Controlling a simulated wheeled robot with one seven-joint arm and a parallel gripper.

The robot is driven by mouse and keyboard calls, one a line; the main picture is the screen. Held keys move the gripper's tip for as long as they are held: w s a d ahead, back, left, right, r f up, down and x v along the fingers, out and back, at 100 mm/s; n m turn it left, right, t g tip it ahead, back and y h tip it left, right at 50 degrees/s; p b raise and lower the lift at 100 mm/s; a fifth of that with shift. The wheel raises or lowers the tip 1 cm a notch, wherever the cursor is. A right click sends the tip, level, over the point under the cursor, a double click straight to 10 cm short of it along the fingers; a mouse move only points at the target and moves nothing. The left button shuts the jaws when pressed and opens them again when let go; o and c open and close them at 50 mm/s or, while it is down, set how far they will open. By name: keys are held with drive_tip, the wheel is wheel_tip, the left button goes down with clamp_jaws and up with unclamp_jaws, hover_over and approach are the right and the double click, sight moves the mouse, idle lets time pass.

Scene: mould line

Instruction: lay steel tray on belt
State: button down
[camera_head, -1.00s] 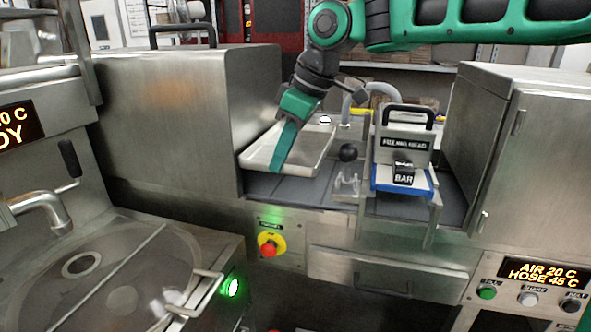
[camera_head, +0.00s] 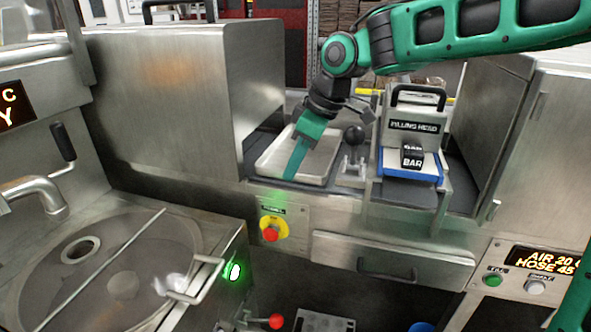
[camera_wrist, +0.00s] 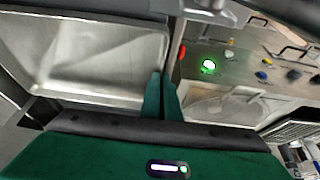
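The steel tray (camera_head: 325,163) is a shallow, empty rectangular pan. In the head view it looks nearly level over the dark belt (camera_head: 262,138), between the left steel housing and the filling head. I cannot tell whether it touches the belt. My gripper (camera_head: 291,172) reaches down at the tray's near-left side. In the wrist view the green fingers (camera_wrist: 162,90) are close together on the tray's rim, and the tray's inside (camera_wrist: 95,55) fills the left. The exact grip on the rim is partly hidden by the fingers.
The filling head (camera_head: 412,130) with its bar stands on the right of the tray, with a black-knobbed lever (camera_head: 354,136) between. The left steel housing (camera_head: 185,100) borders the other side. A red stop button (camera_head: 270,234) is on the front panel below. A drawer (camera_head: 390,262) sits beside it.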

drive_tip(key=shift+f, duration=0.5)
drive_tip(key=c, duration=2)
unclamp_jaws()
drive_tip(key=v, duration=1.2)
